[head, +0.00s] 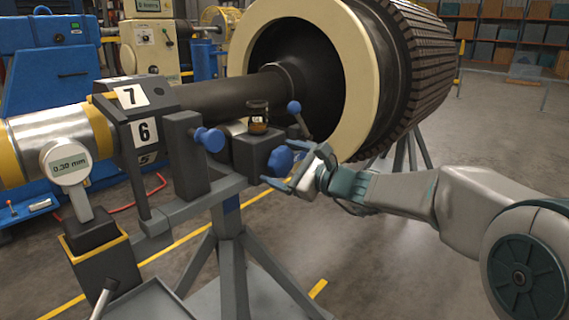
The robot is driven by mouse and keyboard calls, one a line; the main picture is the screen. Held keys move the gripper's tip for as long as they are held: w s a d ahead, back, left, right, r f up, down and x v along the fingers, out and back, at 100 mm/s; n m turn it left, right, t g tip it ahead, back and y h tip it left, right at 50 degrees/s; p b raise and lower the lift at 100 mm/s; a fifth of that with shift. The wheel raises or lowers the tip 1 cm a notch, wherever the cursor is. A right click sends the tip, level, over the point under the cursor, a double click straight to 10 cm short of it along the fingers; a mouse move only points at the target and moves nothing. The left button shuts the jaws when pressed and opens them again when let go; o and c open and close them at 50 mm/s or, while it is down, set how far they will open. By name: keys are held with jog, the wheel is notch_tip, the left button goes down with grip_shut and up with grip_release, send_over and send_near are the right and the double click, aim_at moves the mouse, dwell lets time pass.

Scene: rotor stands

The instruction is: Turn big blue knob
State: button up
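The big blue knob (281,161) sits on the front face of a dark block (251,153) on top of the rotor stand. My gripper (294,168) comes in from the right, right at the knob. Its fingers are spread, one at the knob's upper right and one below it. I cannot tell whether either finger touches the knob. The gripper's body hides none of the knob's middle.
A smaller blue knob (210,139) is to the left on a grey upright. A lever with a blue ball (294,107) and a small amber jar (258,118) stand above. The big rotor (345,75) is close behind. Open floor (400,270) lies below my arm.

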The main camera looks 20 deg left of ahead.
jog(key=shift+d, duration=0.1)
jog(key=p+v, duration=0.2)
jog(key=v, duration=1.1)
jog(key=shift+s+d, duration=0.25)
jog(key=shift+d, duration=0.05)
jog(key=s+d+r+n+g+h+p, duration=0.2)
jog(key=s+d+n+h+p, duration=0.15)
jog(key=s+p, duration=0.35)
jog(key=s+d+r+n+g+h+p, duration=0.2)
jog(key=s+n+g+h+p, duration=0.15)
jog(key=s+n+p, duration=0.35)
jog(key=s+d+r+n+h+p, duration=0.1)
jog(key=s+d+r+h+p, duration=0.1)
jog(key=d+p, duration=0.3)
jog(key=s+d+r+n+t+h+p, duration=0.1)
jog(key=s+d+r+n+h+p, duration=0.1)
jog(key=d+r+h+p, duration=0.1)
jog(key=s+d+r+n+h+p, duration=0.2)
jog(key=s+d+r+h+p, duration=0.1)
jog(key=d+p, duration=0.4)
jog(key=shift+d+h, duration=0.75)
jog(key=shift+h, duration=0.05)
